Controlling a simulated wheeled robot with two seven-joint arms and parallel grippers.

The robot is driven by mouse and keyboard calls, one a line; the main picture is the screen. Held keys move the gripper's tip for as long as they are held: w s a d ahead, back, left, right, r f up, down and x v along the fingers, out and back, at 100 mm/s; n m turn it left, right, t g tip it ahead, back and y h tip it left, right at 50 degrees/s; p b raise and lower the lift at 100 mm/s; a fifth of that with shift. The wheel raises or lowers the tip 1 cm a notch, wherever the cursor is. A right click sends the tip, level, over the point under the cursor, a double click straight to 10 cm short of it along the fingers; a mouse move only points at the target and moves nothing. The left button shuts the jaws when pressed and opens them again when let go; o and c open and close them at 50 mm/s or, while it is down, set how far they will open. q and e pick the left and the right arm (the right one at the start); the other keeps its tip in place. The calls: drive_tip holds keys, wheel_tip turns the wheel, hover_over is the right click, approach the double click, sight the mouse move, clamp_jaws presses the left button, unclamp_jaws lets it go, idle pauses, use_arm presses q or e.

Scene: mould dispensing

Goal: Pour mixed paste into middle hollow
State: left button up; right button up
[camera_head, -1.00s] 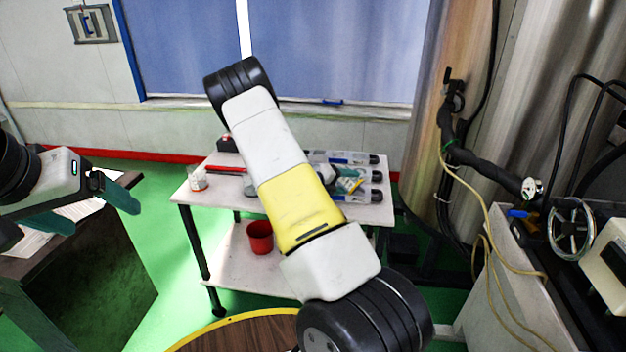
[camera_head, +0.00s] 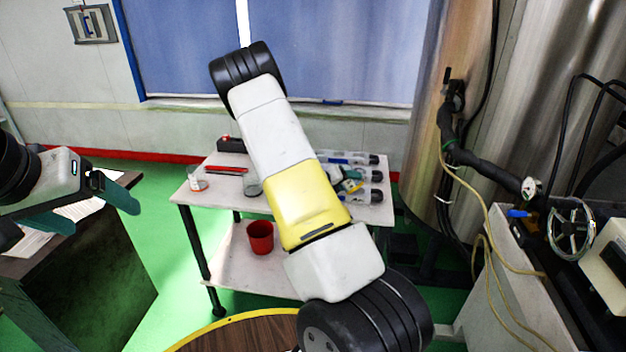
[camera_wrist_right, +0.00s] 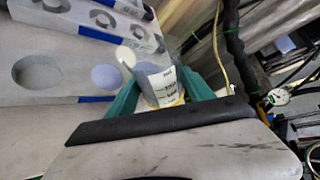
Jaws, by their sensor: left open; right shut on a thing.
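Three pale moulds with blue strips, one marked here (camera_head: 352,158), lie at the right of the white table, partly behind my right arm. In the right wrist view a mould (camera_wrist_right: 60,92) shows a dark, empty-looking round hollow and a bluish-purple disc. My right gripper (camera_wrist_right: 163,92) has teal fingers shut on a clear labelled cup (camera_wrist_right: 160,83), tilted above the moulds. A cream disc (camera_wrist_right: 125,56) shows by the cup's far end; I cannot tell whether it is paste in the cup or in a hollow. My left gripper (camera_head: 92,208) is open and empty, left of the table.
The white table (camera_head: 232,204) carries a small clear vessel (camera_head: 198,184) and a red item (camera_head: 227,170). A red cup (camera_head: 260,237) stands on its lower shelf. A dark cabinet (camera_head: 90,260) is at left; pipes and a handwheel (camera_head: 572,227) are at right.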

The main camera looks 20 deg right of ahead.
drive_tip(key=m+t+y, duration=0.1)
drive_tip(key=m, duration=0.1)
drive_tip(key=w+f+m+t, duration=0.1)
drive_tip(key=m+t, duration=0.1)
drive_tip(key=shift+a+f+y, duration=0.2)
drive_tip(key=shift+y, duration=0.2)
drive_tip(key=shift+w+a+f+m+t+y, duration=0.1)
drive_tip(key=shift+w+a+m+t+y, duration=0.05)
drive_tip(key=shift+m+t, duration=0.3)
drive_tip(key=shift+w+a+f+m+t+y, duration=0.1)
drive_tip(key=shift+w+m+t+y, duration=0.05)
drive_tip(key=shift+m+t, duration=0.3)
drive_tip(key=shift+r, duration=0.1)
drive_tip(key=shift+r, duration=1.95)
